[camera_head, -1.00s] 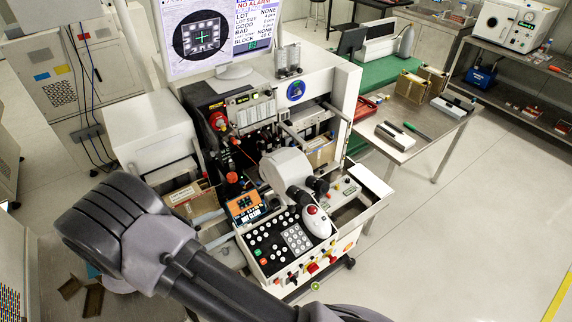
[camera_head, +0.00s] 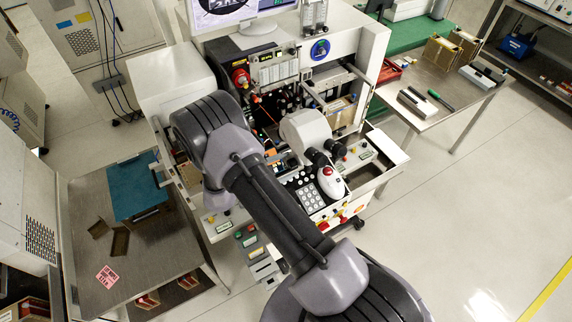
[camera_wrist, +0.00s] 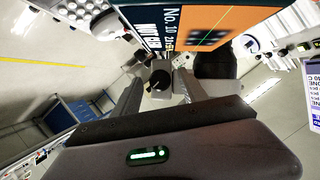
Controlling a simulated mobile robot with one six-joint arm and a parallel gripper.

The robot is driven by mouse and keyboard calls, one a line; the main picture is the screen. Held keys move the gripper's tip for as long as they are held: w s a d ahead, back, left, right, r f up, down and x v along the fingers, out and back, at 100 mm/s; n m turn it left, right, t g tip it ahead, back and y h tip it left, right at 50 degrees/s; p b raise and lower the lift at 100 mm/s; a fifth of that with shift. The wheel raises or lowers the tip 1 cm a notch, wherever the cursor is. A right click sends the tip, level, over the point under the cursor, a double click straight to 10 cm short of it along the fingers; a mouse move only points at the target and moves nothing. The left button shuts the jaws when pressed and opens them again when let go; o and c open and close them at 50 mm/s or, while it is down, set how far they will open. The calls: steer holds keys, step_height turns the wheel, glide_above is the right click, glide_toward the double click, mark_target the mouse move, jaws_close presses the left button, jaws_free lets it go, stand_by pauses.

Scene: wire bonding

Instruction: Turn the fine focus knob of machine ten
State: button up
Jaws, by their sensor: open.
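Machine ten (camera_head: 180,85) is the white bench machine in the head view, with a white microscope head (camera_head: 303,130) and a keypad panel (camera_head: 312,198). In the head view my gripper is hidden behind my arm.
A dark round part (camera_wrist: 214,64) sits close to the right finger, and the screen edge is just above. A red-topped white pointing device (camera_head: 331,182) stands beside the keypad. A side table (camera_head: 425,120) with tools is at the right. Floor at the right is clear.

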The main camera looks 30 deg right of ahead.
jaws_close()
stand_by(0.4)
steer(key=n+g, duration=0.2)
steer(key=shift+w+n+b, duration=0.15)
steer(key=shift+n+b, duration=0.25)
steer(key=shift+w+n+g+b, duration=0.1)
steer(key=shift+n+g+b, duration=0.25)
steer(key=shift+n+g, duration=0.7)
steer(key=shift+r+n, duration=0.1)
steer(key=shift+n, duration=0.15)
jaws_free()
